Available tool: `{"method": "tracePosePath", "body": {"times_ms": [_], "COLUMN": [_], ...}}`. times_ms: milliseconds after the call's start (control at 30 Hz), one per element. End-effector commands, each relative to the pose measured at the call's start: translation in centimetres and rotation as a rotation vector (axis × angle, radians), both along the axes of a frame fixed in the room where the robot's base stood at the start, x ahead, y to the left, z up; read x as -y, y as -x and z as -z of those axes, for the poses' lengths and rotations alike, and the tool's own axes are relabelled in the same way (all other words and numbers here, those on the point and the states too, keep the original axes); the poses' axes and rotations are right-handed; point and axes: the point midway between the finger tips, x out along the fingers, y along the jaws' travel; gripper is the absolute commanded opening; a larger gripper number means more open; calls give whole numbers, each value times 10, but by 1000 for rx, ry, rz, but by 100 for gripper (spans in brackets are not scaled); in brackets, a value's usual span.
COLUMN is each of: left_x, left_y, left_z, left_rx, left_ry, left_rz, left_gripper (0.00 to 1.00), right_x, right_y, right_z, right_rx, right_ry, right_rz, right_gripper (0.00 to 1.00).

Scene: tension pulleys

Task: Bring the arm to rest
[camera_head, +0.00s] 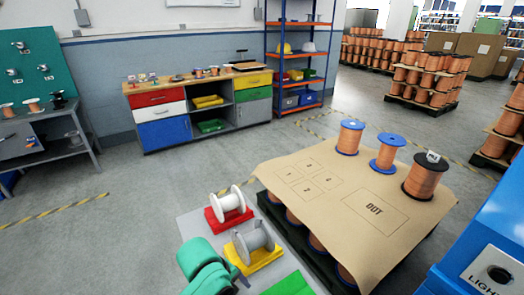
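A rounded teal form (203,262) with a dark part at its right side enters at the bottom edge, beside the yellow block. It looks like my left arm; the gripper fingers are not clearly visible, so I cannot tell whether they are open. My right arm and gripper are not in view. A white spool (231,205) lies on its side on a red block (217,226). A grey spool (251,241) lies on its side on a yellow block (274,254). Both blocks sit on a light grey surface (190,228).
A brown sheet (360,182) marked with numbered squares and "OUT" covers a pallet of spools. Two blue-flanged copper spools (349,137) and a black-flanged one (424,176) stand on it. A blue box (490,240) stands right, a green block (290,284) at bottom.

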Motion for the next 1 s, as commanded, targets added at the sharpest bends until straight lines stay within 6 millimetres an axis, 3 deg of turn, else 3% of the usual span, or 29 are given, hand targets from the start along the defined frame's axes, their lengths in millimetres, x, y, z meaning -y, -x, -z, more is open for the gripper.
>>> {"method": "tracePosePath", "body": {"times_ms": [100,200,400,567,600,767,1000], "left_x": [-18,-46,-107,-156,-163,-158,-157], "left_y": [16,28,58,90,94,83,92], "left_z": [1,2,7,9,15,73,177], "left_rx": [-82,-141,-199,-190,-186,-203,-231], "left_ry": [137,214,297,335,335,305,252], "left_rz": [-541,-953,-1598,-2034,-2100,-2082,-2080], "left_gripper": [73,73,73,73,73,73,73], "right_x": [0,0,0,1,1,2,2], "right_y": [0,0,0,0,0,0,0], "right_z": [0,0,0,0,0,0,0], "right_rx": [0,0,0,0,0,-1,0], "right_ry": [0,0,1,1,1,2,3], "right_rz": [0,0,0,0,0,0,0], "right_gripper": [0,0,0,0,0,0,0]}}
